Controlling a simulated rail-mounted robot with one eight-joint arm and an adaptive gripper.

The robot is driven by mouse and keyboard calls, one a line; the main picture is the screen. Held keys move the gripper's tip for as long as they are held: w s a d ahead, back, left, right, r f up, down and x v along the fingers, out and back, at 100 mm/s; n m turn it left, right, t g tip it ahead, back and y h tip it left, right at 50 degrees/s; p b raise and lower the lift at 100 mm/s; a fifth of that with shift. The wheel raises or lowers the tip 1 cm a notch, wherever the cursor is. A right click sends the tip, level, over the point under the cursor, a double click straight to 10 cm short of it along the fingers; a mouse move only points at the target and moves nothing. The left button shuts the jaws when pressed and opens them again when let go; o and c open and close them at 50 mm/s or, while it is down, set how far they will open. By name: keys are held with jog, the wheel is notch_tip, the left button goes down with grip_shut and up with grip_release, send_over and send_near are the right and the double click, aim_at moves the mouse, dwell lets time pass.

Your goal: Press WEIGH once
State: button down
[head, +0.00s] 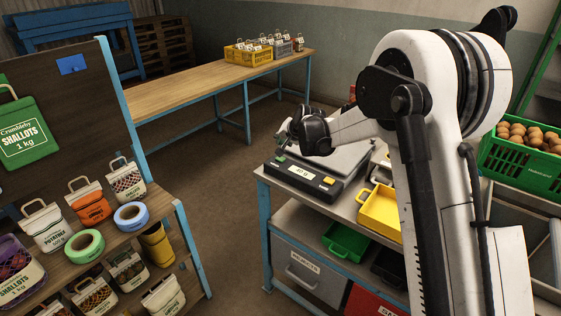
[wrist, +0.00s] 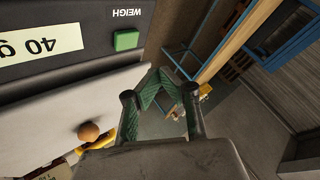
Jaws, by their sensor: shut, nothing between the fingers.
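The scale (head: 318,186) stands on the metal bench with a pale pan on top and a display (head: 303,172) reading 40 g. In the wrist view the display (wrist: 40,45) appears upside down. The WEIGH button (wrist: 126,40) is green and square, beside its white WEIGH label (wrist: 127,12) on the dark front panel. My gripper (head: 282,139) is above the scale's left end; its green-padded fingers (wrist: 158,88) are closed together and empty. In the wrist view the fingertips appear apart from the button.
An orange button (head: 329,180) sits at the panel's other end. A round brown item (wrist: 88,131) shows by the pan's edge; I cannot tell whether it rests on it. A yellow tray (head: 380,211) is right of the scale. Sacks and tape rolls (head: 85,246) fill the left shelf.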

aim_at(281, 158)
jog(key=shift+f+b, duration=1.15)
jog(key=shift+f, duration=0.9)
jog(key=shift+f, duration=0.15)
jog(key=shift+f+b, duration=0.25)
jog(key=shift+b, duration=0.25)
jog(key=shift+f+b, duration=0.45)
jog(key=shift+r, duration=0.15)
dwell(0.5)
jog(key=shift+r, duration=0.75)
jog(key=shift+r+p, duration=0.15)
jog(key=shift+p, duration=0.15)
jog(key=shift+r+p, duration=0.85)
jog(key=shift+r, duration=1.55)
